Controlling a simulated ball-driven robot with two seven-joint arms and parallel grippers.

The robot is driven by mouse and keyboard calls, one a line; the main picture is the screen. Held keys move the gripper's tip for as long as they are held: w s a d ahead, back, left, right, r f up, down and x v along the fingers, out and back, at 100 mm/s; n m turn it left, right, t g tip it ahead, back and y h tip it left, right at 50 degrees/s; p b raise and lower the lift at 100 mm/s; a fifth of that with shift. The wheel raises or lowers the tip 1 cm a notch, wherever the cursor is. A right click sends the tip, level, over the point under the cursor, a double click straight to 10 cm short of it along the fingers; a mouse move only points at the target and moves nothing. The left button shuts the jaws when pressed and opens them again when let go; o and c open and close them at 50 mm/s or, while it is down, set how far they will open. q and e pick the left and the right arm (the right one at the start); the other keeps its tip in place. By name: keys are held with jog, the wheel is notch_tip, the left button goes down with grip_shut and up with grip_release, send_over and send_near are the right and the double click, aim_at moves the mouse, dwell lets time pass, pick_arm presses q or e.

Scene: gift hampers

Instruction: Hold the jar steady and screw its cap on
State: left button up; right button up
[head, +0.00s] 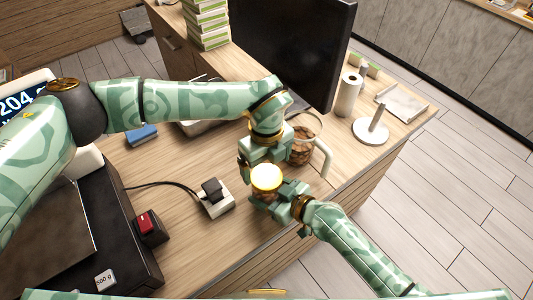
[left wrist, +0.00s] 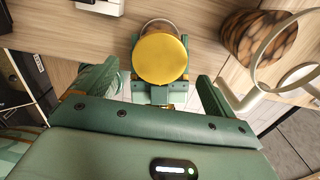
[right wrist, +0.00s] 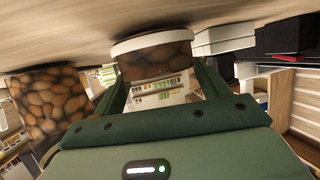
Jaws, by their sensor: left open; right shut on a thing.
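The jar (head: 265,194) has brown contents and stands upright at the table's near right side. Its round gold cap (head: 266,177) sits on top, seen from above in the left wrist view (left wrist: 161,60); whether it is threaded cannot be told. My right gripper (head: 283,206) is shut on the jar's body below the cap. The right wrist view shows the jar (right wrist: 155,60) between its fingers, with a pale band at the table end. My left gripper (head: 264,156) is open just above the cap; its fingers (left wrist: 155,88) stand apart on either side, not closed on it.
A glass mug of brown nuts (head: 302,148) stands close behind my grippers. A socket block with a plug (head: 215,202) lies to the left. A monitor (head: 290,45), a paper roll (head: 347,95) and a white stand (head: 370,128) are farther back. A black scale (head: 110,225) is at left.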

aim_at(267, 176)
pick_arm(q)
jog(key=shift+f, duration=2.2)
jog(key=c, duration=1)
jog(key=m, duration=0.6)
jog(key=shift+m, duration=0.3)
jog(key=o, duration=1.1)
jog(key=shift+c, duration=0.2)
jog(key=shift+r, duration=2.25)
jog(key=shift+o, duration=0.6)
